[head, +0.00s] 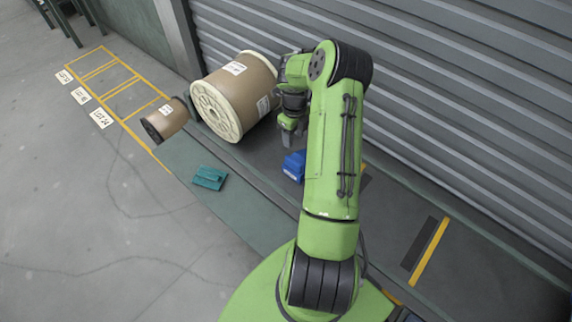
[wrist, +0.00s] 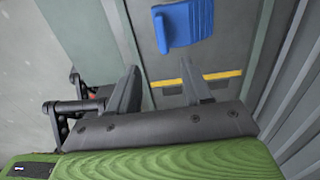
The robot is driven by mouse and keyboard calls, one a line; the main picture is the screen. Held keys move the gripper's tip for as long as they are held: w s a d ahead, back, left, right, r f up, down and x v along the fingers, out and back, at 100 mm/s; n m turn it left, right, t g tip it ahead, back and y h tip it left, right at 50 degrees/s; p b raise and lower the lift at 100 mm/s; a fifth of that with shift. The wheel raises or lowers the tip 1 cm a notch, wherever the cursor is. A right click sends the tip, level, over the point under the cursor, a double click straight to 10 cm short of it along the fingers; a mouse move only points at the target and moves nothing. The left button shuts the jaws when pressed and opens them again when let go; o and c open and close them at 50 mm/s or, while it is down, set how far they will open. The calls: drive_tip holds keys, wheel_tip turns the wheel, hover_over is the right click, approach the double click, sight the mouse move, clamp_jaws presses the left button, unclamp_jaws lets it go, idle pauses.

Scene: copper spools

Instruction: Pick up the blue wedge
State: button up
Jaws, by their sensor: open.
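The blue wedge (head: 294,165) lies on the dark floor strip, partly hidden behind my green arm in the head view. In the wrist view the blue wedge (wrist: 184,24) is at the top, beyond the fingertips and apart from them, with ridges on its right part. My gripper (head: 290,138) hangs above the floor near the wedge, on its far side in the head view. In the wrist view my gripper (wrist: 160,82) has its two fingers spread, with nothing between them.
A large cable spool (head: 236,95) stands close to my gripper on the left, with a smaller spool (head: 166,119) beyond it. A teal wedge (head: 210,178) lies to the left. A corrugated shutter (head: 430,90) runs along the right. The floor between the wedges is clear.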

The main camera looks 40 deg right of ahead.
sight(293, 160)
wheel_tip(293, 160, down, 10)
drive_tip(key=b, duration=0.2)
drive_tip(key=shift+f+b, duration=0.2)
drive_tip(key=shift+b, duration=0.2)
drive_tip(key=f+b, duration=0.2)
drive_tip(key=f, duration=0.3)
drive_tip(key=shift+d+f, duration=0.15)
drive_tip(key=shift+d, duration=0.05)
drive_tip(key=shift+c, duration=0.5)
clamp_jaws()
